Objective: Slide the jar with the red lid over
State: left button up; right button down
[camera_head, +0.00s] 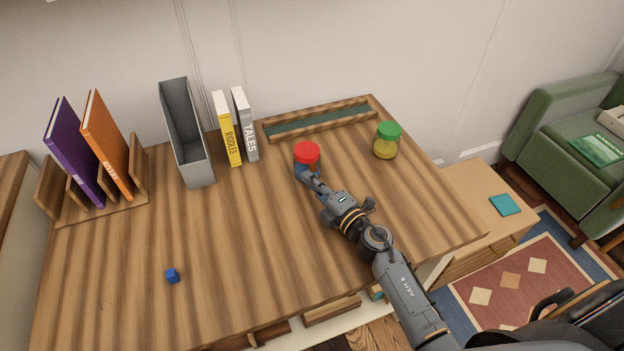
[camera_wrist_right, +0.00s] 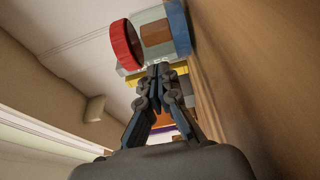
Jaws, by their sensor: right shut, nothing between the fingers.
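The jar with the red lid (camera_head: 307,154) stands upright on the wooden desk (camera_head: 230,240), towards the back. In the right wrist view the jar (camera_wrist_right: 158,32) shows its red lid, a clear wall with brown contents and a blue base. My right gripper (camera_head: 311,184) is shut and empty, with its fingertips close in front of the jar. In the right wrist view the fingertips (camera_wrist_right: 158,72) lie just short of the jar; I cannot tell whether they touch it. The gripper hides part of the jar's lower front in the head view. My left gripper is out of view.
A jar with a green lid (camera_head: 387,140) stands right of the red-lidded jar. Behind is a low wooden tray (camera_head: 330,128) with a dark green inside. A yellow book (camera_head: 228,128), a white book (camera_head: 245,124) and a grey file box (camera_head: 201,170) stand left.

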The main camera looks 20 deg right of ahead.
aim_at(317, 152)
jog(key=w+d, duration=0.1)
jog(key=w, duration=0.2)
jog(key=w+d+b, duration=0.1)
jog(key=w+d, duration=0.1)
jog(key=w, duration=0.1)
jog(key=w+d+b, duration=0.1)
jog(key=w, duration=0.2)
jog(key=shift+d+f, duration=0.15)
jog(key=shift+d, duration=0.15)
jog(key=shift+w+d, duration=0.15)
jog(key=shift+w, duration=0.15)
jog(key=shift+s, duration=0.1)
